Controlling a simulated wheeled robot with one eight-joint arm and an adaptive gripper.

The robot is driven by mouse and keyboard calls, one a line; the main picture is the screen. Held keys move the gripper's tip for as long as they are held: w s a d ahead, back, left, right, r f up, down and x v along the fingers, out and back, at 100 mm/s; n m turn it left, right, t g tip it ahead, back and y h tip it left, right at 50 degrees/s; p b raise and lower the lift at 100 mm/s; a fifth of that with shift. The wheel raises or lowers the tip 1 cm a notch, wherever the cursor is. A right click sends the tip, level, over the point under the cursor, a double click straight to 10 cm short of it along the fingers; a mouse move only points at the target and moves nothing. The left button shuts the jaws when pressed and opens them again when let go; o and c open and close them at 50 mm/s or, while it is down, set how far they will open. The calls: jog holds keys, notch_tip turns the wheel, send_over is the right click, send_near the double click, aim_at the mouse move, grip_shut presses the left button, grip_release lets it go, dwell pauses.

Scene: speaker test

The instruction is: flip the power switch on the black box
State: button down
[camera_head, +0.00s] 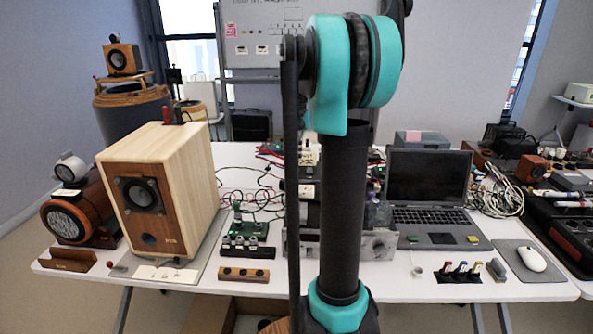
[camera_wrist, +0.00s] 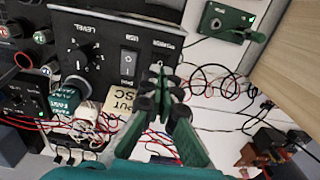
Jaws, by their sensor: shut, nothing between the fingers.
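In the wrist view the black box (camera_wrist: 107,52) shows its panel with a round LEVEL knob (camera_wrist: 82,62). A rocker-like part (camera_wrist: 128,62) sits below the USB label, and a POWER label is to its right. My gripper (camera_wrist: 159,70) is shut and empty, its green fingertips in front of the panel just below the POWER label. The fingertips hide the panel there, and I cannot tell whether they touch it. In the head view my arm column covers the middle of the table, and my gripper is hidden.
A wooden speaker (camera_head: 190,185) stands left on the white table (camera_head: 395,290), with a green circuit board (camera_head: 246,232) beside it. A laptop (camera_head: 428,190) and mouse (camera_head: 532,259) are right. Loose red and black wires (camera_wrist: 207,95) lie near my gripper.

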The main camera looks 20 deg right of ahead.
aim_at(296, 171)
jog(key=shift+r, duration=1.8)
